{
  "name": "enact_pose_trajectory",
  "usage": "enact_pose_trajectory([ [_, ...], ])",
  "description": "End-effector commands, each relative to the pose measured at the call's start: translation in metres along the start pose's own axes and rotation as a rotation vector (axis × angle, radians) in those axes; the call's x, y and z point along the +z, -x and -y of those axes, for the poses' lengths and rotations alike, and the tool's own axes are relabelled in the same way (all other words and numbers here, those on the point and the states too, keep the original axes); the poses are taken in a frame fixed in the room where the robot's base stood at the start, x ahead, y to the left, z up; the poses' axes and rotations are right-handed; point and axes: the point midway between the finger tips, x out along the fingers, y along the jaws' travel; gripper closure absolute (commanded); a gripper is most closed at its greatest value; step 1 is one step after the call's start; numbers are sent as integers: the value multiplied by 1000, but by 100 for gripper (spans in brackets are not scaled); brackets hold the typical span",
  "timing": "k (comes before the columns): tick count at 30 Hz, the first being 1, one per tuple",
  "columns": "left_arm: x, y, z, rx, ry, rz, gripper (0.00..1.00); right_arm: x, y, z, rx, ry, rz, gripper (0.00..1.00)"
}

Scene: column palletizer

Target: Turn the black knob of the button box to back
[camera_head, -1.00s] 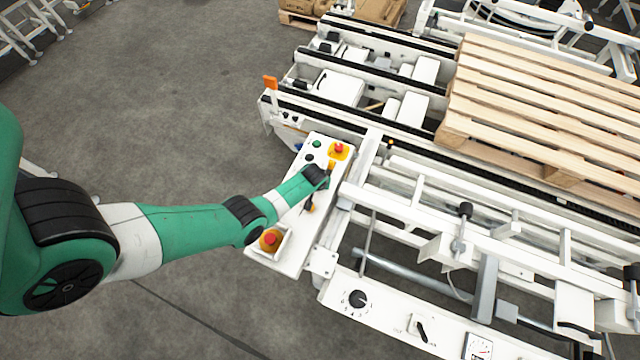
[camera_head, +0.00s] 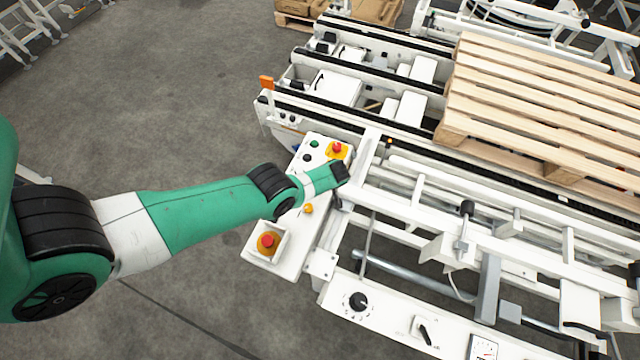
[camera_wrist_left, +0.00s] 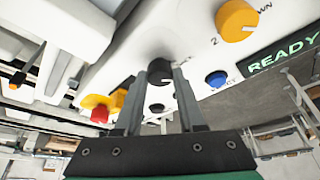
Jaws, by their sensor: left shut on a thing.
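The button box (camera_head: 296,240) is a white panel with buttons and knobs, left of centre in the head view. It also fills the upper right of the left wrist view (camera_wrist_left: 190,30). The black knob (camera_wrist_left: 158,76) is in the left wrist view, between the two grey fingers of my left gripper (camera_wrist_left: 161,70). The fingers are shut on it. Its pointer direction is hard to read. In the head view my left gripper (camera_head: 338,196) is at the box's right edge, and its wrist and fingers hide the knob. My right gripper is in neither view.
On the box, a red emergency stop sits on yellow (camera_head: 336,150), with another red button (camera_head: 268,242) at the near end and an orange knob (camera_head: 308,208). A blue button (camera_wrist_left: 216,79) is close to my fingers. Conveyor frames and a wooden pallet (camera_head: 540,110) stand right.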

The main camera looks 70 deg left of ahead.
Motion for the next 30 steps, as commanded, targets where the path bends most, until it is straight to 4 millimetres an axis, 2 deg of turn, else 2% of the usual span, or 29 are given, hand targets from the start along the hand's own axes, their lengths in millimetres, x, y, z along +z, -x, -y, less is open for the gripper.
enact_pose_trajectory([
  [20,0,0,0,-13,35,2,100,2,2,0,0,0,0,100],
  [21,0,0,0,-13,35,2,57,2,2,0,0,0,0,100],
  [25,0,0,0,-12,35,2,34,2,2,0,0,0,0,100],
  [26,0,0,0,-12,35,2,31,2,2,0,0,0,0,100],
  [30,0,0,0,-12,34,1,31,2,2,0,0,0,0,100],
])
